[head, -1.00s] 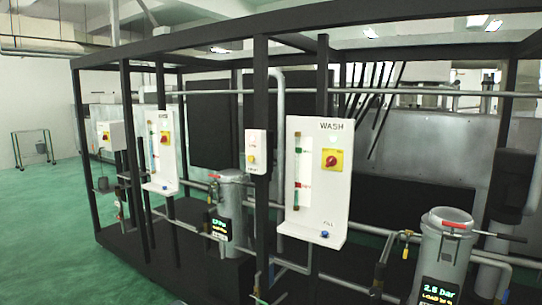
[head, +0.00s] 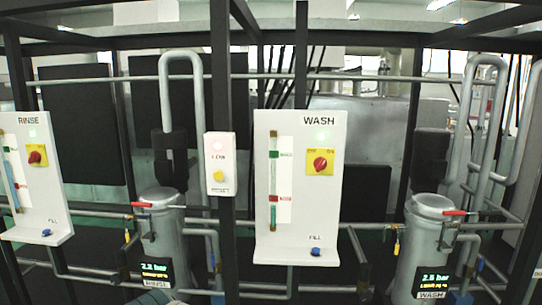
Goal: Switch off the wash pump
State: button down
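The white WASH panel (head: 300,235) stands upright near the middle of the head view, facing me. The marks on the plate are too small to read surely, so I cannot tell the switch's setting. A level tube (head: 273,180) with green and red markers is left of the switch, and a blue FILL knob (head: 315,252) is on the ledge below. My gripper is not in view.
The RINSE panel (head: 48,205) with a similar red switch (head: 37,155) is at the left. A small box (head: 220,150) with a yellow knob stands between the panels. The WASH canister (head: 425,240) and RINSE canister (head: 160,225) stand among pipes. Black frame posts (head: 220,70) rise in front.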

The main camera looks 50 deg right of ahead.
aim_at(320, 164)
jog(key=z, duration=0.75)
jog(key=i, duration=0.85)
jog(key=z, duration=1.4)
jog(key=i, duration=0.3)
jog(key=z, duration=0.2)
